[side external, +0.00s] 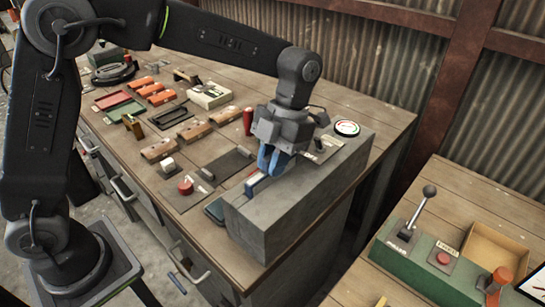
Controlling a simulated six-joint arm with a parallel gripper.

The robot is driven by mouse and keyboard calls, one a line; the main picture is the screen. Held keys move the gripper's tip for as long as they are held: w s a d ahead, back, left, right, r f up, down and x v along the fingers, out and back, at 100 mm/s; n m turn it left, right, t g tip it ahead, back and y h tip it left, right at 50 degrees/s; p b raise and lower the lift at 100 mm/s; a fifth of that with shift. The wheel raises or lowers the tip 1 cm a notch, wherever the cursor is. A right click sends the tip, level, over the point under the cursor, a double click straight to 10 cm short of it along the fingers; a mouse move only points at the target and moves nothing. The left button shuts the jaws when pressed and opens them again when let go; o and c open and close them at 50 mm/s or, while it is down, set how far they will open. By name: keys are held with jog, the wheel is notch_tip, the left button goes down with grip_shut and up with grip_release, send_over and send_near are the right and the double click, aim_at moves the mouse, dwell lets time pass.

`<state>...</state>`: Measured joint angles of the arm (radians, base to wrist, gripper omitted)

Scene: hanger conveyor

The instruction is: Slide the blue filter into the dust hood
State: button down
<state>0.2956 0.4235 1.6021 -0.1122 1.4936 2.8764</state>
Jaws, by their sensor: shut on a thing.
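The dust hood appears to be the long grey box (285,210) at the right front edge of the workbench. My gripper (271,168) is above the box's top at its left side, with its fingers pointing down. It is shut on the blue filter (258,184), a small blue piece with a pale edge, at the top left edge of the box. The filter is partly hidden by the fingers. I cannot tell whether it is inside a slot or just above it.
A round gauge (347,128) and a small dark plate (323,149) are on the box's far end. A red button (186,187), a dark panel (229,165) and several orange-brown blocks (158,150) lie to the left. A green control box (425,255) with a lever stands on the right table.

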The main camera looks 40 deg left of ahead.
jog(key=shift+f, duration=0.6)
jog(key=c, duration=1.3)
grip_release()
jog(key=shift+c, duration=0.2)
jog(key=shift+o, duration=0.2)
jog(key=o, duration=0.5)
jog(key=shift+r, duration=0.1)
jog(key=shift+r, duration=2.9)
